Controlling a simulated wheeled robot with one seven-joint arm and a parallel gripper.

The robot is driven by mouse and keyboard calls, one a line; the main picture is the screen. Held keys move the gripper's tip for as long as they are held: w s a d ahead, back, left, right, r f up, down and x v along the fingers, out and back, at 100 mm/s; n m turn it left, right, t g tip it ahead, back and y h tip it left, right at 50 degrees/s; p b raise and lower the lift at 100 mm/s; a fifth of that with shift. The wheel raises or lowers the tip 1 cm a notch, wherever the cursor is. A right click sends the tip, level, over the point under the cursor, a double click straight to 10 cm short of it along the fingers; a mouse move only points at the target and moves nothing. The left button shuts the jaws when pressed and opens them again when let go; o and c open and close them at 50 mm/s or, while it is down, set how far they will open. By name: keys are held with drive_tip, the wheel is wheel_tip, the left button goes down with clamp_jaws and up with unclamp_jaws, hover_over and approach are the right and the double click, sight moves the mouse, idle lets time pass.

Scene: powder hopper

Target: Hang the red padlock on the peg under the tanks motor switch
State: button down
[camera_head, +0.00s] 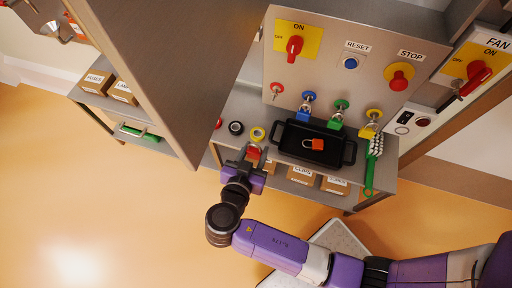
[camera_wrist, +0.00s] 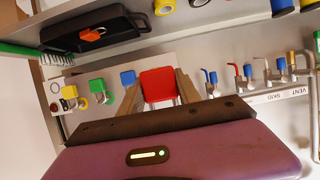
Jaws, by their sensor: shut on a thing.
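The red padlock (camera_head: 253,153) is held in my gripper (camera_head: 255,165), in front of the shelf and below the switch panel. In the wrist view its red body (camera_wrist: 158,85) sits between the two fingers. A red-handled switch (camera_head: 294,47) on a yellow plate is at the panel's upper left; no tanks label is readable. Below it, a peg with a red disc (camera_head: 276,90) shows no padlock. Blue (camera_head: 304,112), green (camera_head: 337,118) and yellow (camera_head: 370,127) padlocks hang in a row to its right. The padlock is apart from the red-disc peg in the head view.
A black tray (camera_head: 285,143) on the shelf holds an orange padlock (camera_head: 314,144). A green-handled brush (camera_head: 371,170) is at its right. Tape rolls (camera_head: 236,128) lie left of it. A large metal sheet (camera_head: 185,55) stands left of the panel. Small coloured valves (camera_wrist: 247,72) show in the wrist view.

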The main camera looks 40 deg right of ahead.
drive_tip(key=s+a+b, duration=0.1)
drive_tip(key=s+a, duration=0.2)
drive_tip(key=a, duration=0.2)
drive_tip(key=shift+s+a, duration=0.2)
drive_tip(key=shift+s, duration=0.1)
idle(0.5)
idle(1.0)
